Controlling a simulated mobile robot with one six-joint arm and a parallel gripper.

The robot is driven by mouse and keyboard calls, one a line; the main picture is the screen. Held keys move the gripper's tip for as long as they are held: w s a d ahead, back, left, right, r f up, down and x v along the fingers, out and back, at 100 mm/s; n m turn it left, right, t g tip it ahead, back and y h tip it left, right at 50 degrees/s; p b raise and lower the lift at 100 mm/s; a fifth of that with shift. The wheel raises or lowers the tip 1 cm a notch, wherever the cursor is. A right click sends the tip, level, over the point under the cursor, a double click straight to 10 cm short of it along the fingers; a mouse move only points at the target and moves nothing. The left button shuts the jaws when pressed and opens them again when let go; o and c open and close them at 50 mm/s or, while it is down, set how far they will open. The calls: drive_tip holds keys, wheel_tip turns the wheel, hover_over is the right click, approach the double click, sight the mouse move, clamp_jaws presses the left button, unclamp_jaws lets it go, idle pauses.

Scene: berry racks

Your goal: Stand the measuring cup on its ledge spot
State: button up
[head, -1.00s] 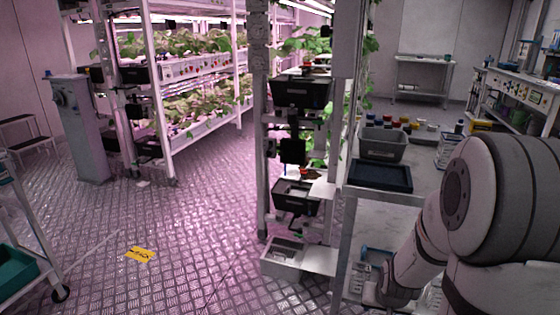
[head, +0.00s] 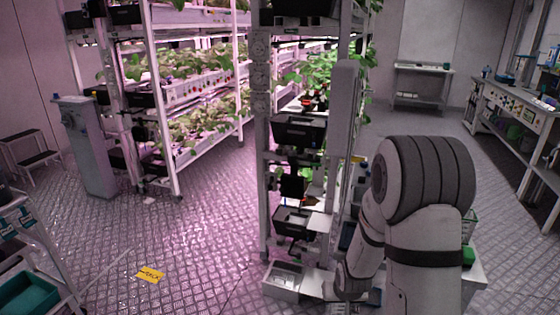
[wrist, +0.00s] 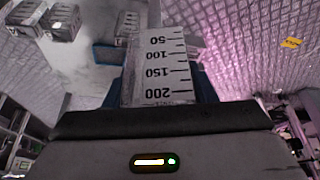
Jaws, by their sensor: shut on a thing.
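The measuring cup (wrist: 158,72) is pale, with a black scale marked 50 to 200, and fills the middle of the wrist view. Its figures read upside down in that picture. My gripper (wrist: 160,92) is shut on the cup, with blue finger parts showing on both sides of it. The cup's far end and what lies directly under it are hidden. In the head view my arm hides the gripper and cup. I cannot make out which place is the ledge spot.
The near rack holds a black bin (head: 297,131) and a lower open bin (head: 293,221). A whitish box (head: 284,280) stands low beside my arm. Open floor (head: 190,240) is at left.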

drive_tip(key=shift+w+a+r+p, duration=0.15)
drive_tip(key=shift+a+r+p, duration=0.2)
drive_tip(key=shift+r+p, duration=0.2)
drive_tip(key=shift+w+a+r+p, duration=0.15)
drive_tip(key=shift+a+r+p, duration=0.2)
drive_tip(key=shift+r+p, duration=0.15)
